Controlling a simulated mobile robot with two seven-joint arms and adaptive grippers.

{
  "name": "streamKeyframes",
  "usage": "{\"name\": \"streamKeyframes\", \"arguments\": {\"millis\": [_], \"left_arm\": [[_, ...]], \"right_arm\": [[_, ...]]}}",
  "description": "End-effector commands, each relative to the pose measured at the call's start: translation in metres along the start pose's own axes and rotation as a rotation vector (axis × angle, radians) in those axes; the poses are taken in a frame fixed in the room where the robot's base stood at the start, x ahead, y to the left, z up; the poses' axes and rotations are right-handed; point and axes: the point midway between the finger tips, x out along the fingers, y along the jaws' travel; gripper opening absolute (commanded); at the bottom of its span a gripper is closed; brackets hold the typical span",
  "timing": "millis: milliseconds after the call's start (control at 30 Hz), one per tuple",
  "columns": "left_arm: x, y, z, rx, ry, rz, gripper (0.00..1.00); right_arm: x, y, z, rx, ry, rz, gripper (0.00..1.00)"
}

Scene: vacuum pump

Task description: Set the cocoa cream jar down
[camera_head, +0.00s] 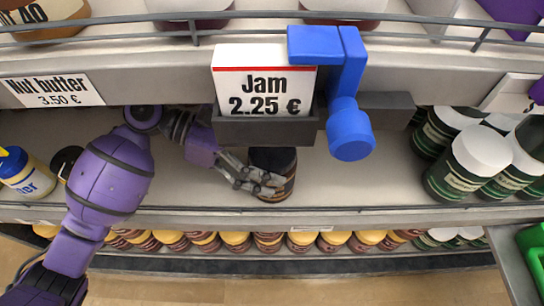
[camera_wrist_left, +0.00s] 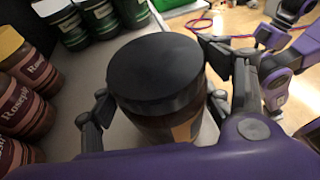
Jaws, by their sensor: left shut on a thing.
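The cocoa cream jar (camera_head: 272,166) is a dark jar with a black lid at the middle of the shelf, partly hidden behind the grey holder of the Jam sign. My left gripper (camera_head: 258,184) is shut on it, with its fingers around the jar's side. In the left wrist view the jar (camera_wrist_left: 156,75) is upright, seen from above, with a finger on each side of it. Its underside is hidden, so I cannot tell whether it touches the shelf (camera_head: 340,185). My right gripper is not clearly in view.
A blue pump part (camera_head: 350,128) hangs beside the Jam sign (camera_head: 264,82) above the shelf. Green-labelled jars (camera_head: 470,165) stand at the right, and a yellow-labelled jar (camera_head: 26,173) at the left. The shelf right of the held jar is clear. A thin rail (camera_head: 330,209) runs along its front edge.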

Motion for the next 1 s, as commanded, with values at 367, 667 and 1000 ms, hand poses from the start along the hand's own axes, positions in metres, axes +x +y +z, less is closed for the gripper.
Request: {"name": "streamKeyframes", "arguments": {"millis": [367, 667, 1000], "left_arm": [[0.000, 0.000, -0.001, -0.001, 0.000, 0.000, 0.90], [-0.009, 0.000, 0.001, -0.002, 0.003, 0.000, 0.90], [-0.079, 0.000, 0.003, -0.002, 0.004, 0.002, 0.90]], "right_arm": [[-0.001, 0.000, -0.001, 0.000, 0.002, 0.000, 0.00], [-0.002, 0.000, -0.001, 0.000, 0.002, 0.000, 0.00], [-0.017, 0.001, -0.016, 0.000, 0.021, 0.002, 0.00]]}}
